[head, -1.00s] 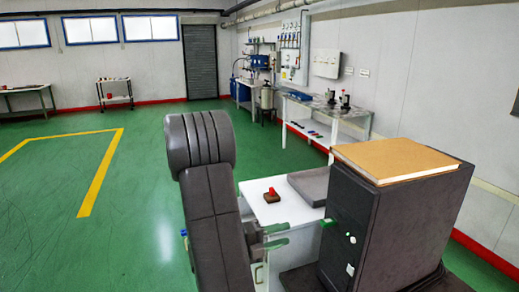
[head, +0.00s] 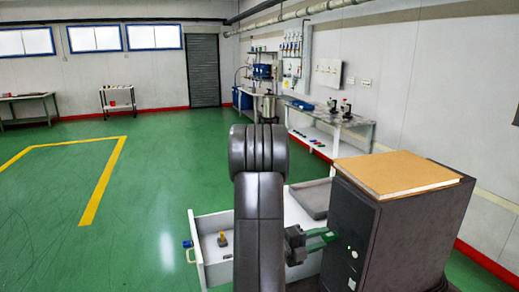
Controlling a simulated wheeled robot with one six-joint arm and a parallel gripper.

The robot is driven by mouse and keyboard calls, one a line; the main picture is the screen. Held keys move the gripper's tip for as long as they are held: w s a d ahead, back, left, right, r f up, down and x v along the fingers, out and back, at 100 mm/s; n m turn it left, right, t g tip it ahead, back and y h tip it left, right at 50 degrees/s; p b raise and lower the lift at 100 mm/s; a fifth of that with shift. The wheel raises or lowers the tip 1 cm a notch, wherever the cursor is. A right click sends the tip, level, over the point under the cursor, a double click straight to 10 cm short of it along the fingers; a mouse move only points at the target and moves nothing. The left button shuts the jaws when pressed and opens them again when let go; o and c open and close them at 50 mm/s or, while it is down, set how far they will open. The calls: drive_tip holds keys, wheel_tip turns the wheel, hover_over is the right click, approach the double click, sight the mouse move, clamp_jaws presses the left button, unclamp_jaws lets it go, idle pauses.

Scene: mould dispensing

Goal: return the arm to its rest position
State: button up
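My arm stands upright in the centre of the head view. My gripper (head: 322,239) is at the right of the arm, its green fingers pointing right towards the dark cabinet (head: 345,215). The fingers look apart, with nothing seen between them. The arm hides part of the white bench behind it.
A grey tray (head: 312,197) sits behind the gripper. A tan board (head: 390,175) tops the cabinet. Green floor at left is clear.

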drive_tip(key=shift+x, duration=1)
drive_tip(key=shift+a, duration=0.1)
drive_tip(key=b+v, duration=0.2)
drive_tip(key=v, duration=1.2)
drive_tip(key=p+x, duration=0.2)
drive_tip(key=x, duration=1.2)
drive_tip(key=shift+d, duration=0.2)
drive_tip(key=shift+v, duration=1.1)
drive_tip(key=shift+f+b, duration=0.1)
drive_tip(key=shift+b, duration=0.35)
drive_tip(key=shift+d, duration=0.15)
